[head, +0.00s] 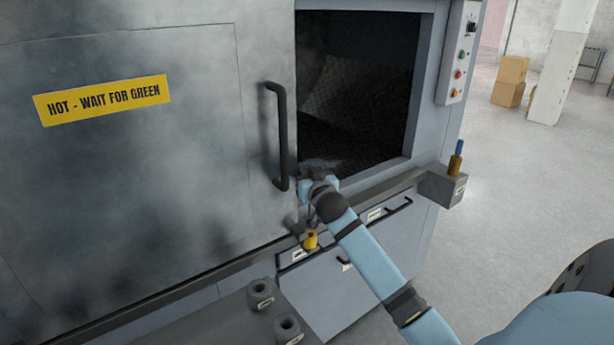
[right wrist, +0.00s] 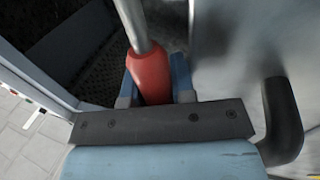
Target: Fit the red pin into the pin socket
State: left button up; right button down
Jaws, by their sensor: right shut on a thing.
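My right gripper (head: 319,182) is at the lower left corner of the dark washer opening, near the edge of the door. In the right wrist view its blue fingers (right wrist: 154,84) are shut on the red pin (right wrist: 152,76). The red part lies between the fingers and a grey metal shaft extends from it, tilted, past the top of the picture. The pin cannot be made out in the head view. A yellow collar (head: 311,240) with a dark top sits on the ledge below the gripper. I cannot tell whether it is the pin socket. My left gripper is out of view.
The steel door (head: 150,170) has a black handle (head: 281,135) close to my right gripper. Two grey holed blocks (head: 261,293) (head: 288,329) stand at the lower front. A blue-topped pin (head: 458,150) stands in a bracket (head: 443,186) at right. A button panel (head: 458,60) is above it.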

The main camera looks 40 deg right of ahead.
pick_arm(q)
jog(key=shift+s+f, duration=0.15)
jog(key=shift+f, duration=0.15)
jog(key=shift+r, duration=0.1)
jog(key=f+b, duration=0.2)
jog(key=b, duration=0.1)
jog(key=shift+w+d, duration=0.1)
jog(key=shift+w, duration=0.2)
pick_arm(e)
notch_tip(320, 180, down, 6)
jog(key=shift+r, duration=0.15)
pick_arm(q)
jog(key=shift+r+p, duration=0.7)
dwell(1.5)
